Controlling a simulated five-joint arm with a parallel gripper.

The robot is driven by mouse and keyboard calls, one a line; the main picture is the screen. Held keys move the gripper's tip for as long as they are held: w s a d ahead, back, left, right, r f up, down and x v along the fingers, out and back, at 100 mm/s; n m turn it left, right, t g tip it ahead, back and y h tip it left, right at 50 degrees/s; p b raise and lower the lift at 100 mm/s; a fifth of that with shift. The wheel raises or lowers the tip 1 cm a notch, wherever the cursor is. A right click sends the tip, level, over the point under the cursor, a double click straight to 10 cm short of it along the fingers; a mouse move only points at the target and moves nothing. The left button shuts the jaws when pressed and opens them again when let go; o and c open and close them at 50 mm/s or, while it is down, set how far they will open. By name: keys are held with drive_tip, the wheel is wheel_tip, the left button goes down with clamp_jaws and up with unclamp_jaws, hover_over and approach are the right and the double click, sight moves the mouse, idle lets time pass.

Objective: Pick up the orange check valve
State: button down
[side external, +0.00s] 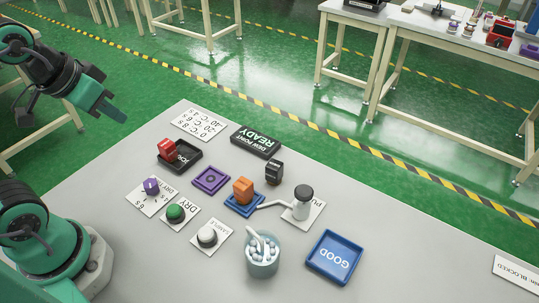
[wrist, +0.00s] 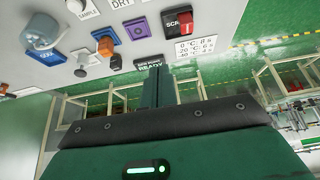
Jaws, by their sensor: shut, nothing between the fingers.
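The orange check valve (side external: 243,190) is a small blocky piece standing on a blue pad (side external: 240,207) near the middle of the table. In the wrist view the orange check valve (wrist: 105,46) shows toward the upper left, above a black block. My gripper (side external: 121,117) is at the upper left of the side view, raised and well away from the valve, beyond the table's edge in the picture. Its green fingers (wrist: 157,74) are shut together and hold nothing.
Around the valve are a purple pad (side external: 211,179), a black block (side external: 273,172), a black tray with a red block (side external: 167,148), and a black-topped pump (side external: 303,203) with a pale arm. A cup of beads (side external: 262,257) and blue GOOD tray (side external: 334,257) stand in front.

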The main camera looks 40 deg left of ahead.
drive_tip(key=c, duration=0.9)
unclamp_jaws()
drive_tip(key=shift+w+d, duration=0.1)
drive_tip(key=shift+w, duration=0.05)
